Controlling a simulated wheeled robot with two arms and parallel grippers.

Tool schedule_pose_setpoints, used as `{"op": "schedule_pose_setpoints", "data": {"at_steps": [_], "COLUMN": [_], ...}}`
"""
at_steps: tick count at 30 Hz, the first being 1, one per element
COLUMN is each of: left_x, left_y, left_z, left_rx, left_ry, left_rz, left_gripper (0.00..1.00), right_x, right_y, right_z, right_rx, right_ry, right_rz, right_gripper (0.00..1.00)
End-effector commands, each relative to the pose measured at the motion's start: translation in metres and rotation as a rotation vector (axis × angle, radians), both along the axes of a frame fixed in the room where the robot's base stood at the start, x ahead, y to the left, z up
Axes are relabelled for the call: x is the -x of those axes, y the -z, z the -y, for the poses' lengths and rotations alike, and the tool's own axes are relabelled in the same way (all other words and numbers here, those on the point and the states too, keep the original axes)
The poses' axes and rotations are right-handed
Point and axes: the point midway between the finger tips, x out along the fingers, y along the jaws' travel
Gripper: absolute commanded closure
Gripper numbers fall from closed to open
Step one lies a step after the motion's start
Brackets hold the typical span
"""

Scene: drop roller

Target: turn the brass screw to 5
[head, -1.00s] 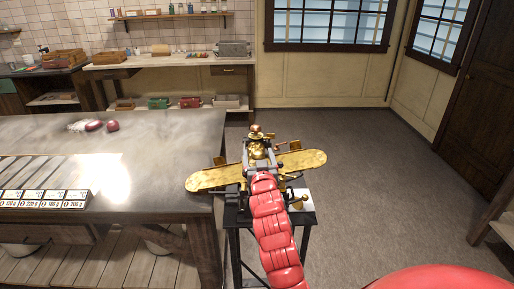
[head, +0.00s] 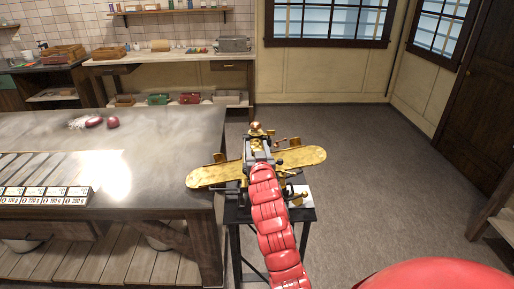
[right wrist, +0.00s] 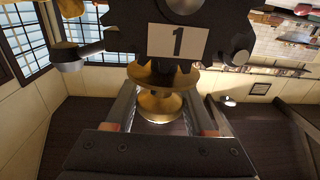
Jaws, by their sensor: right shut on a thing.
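The brass machine with golden wing-like trays (head: 213,175) stands on a small dark stand beside the workbench. In the right wrist view a brass screw (right wrist: 160,105), with a wide flange and a rounded knob, sits below a dark metal frame. A white plate reading "1" (right wrist: 178,41) is on that frame. My right gripper (right wrist: 163,98) is shut on the brass screw, one finger on each side. In the head view my right gripper (head: 260,153) is at the machine's near side and hides the screw. My left gripper is not in view.
A long workbench (head: 165,135) is to the left, with dark red items (head: 112,121) and a row of number labels (head: 45,196). The black stand (head: 304,214) carries the machine and a white card (head: 298,196). The floor (head: 390,170) to the right is clear.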

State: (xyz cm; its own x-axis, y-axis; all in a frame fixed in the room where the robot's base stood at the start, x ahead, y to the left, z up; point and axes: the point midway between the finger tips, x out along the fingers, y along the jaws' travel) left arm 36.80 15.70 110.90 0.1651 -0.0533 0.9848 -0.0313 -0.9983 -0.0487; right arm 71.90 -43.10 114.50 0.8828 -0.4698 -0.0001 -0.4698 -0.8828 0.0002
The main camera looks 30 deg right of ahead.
Motion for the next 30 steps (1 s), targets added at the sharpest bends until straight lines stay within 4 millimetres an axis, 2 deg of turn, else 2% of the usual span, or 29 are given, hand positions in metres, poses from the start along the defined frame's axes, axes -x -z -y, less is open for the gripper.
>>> {"op": "schedule_pose_setpoints", "data": {"at_steps": [1, 3, 21, 22, 26, 30], "left_x": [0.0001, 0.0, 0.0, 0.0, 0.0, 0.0], "left_y": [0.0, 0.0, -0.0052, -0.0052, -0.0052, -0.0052], "left_z": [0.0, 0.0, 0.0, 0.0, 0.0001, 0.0], "left_rx": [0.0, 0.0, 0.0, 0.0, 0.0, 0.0], "left_ry": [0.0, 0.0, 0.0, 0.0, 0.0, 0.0], "left_rz": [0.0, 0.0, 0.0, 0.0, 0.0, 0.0], "left_gripper": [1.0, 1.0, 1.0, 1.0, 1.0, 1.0], "right_x": [0.0, 0.0, -0.0009, -0.0009, -0.0009, -0.0009], "right_y": [-0.0001, 0.0, -0.0004, -0.0004, -0.0004, -0.0002], "right_z": [-0.0001, -0.0001, -0.002, -0.0021, -0.0021, -0.0021], "right_rx": [0.0, 0.0, 0.0, 0.0, 0.0, 0.0], "right_ry": [0.0, 0.0, -0.071, -0.071, -0.071, -0.07], "right_rz": [0.0, 0.0, 0.001, 0.001, 0.001, 0.0], "right_gripper": [0.89, 1.0, 1.0, 0.41, 0.18, 0.17]}}
